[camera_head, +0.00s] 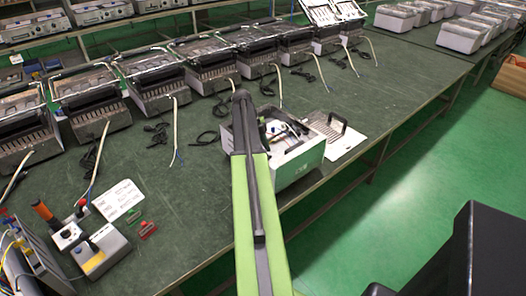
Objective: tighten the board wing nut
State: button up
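An open appliance with a white-green front panel (300,166) stands on the green bench at the centre. Its inside shows dark and light parts, partly hidden behind my green and black arm. The board and its wing nut cannot be made out at this size. My arm rises from the bottom edge and covers the left part of the appliance. My gripper is hidden from this view, so its place against the wing nut does not show.
A metal plate with a black handle (336,128) lies right of the appliance. A row of grill units (150,80) with loose cables lines the bench behind. A grey-yellow box (100,250), a white card (118,200) and small red and green parts lie at left.

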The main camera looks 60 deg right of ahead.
jog(key=p+v, duration=1.4)
jog(key=v, duration=0.2)
jog(key=shift+w+r, duration=0.2)
jog(key=shift+r, duration=0.05)
